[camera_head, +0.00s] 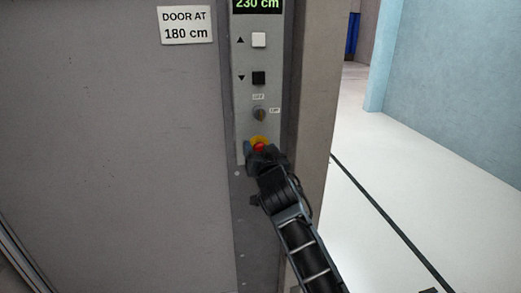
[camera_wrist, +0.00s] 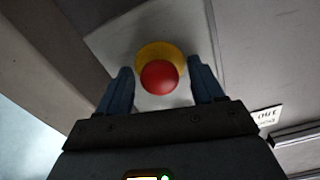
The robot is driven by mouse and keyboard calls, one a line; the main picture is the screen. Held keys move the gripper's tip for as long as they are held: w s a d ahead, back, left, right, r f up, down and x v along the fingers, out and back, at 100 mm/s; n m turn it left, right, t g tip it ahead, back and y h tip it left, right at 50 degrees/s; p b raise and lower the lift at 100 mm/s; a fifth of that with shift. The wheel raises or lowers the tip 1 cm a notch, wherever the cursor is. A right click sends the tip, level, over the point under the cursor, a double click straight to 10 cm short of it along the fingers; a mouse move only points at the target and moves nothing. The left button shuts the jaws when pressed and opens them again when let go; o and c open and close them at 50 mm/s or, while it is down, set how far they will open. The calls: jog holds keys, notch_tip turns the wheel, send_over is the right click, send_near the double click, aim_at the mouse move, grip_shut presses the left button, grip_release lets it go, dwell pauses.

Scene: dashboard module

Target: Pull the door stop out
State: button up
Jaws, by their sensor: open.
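The door stop is a red mushroom button (camera_head: 260,147) on a yellow base (camera_head: 258,140), low on the grey control panel. In the wrist view the red button (camera_wrist: 159,77) and its yellow base (camera_wrist: 160,49) show in the middle. My gripper (camera_head: 256,154) is at the button, and its body hides the lower part of it. In the wrist view my gripper (camera_wrist: 161,72) is open, with one blue finger on each side of the button and gaps between them. I cannot tell how deep the fingertips reach around it.
Above the button are a rotary switch (camera_head: 259,114), a black down button (camera_head: 259,78), a white up button (camera_head: 259,40) and a display (camera_head: 257,4) reading 230 cm. A sign (camera_head: 186,25) says DOOR AT 180 cm. Open white floor (camera_head: 430,190) lies to the right.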

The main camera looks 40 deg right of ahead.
jog(key=shift+c, duration=0.2)
grip_shut()
dwell(0.4)
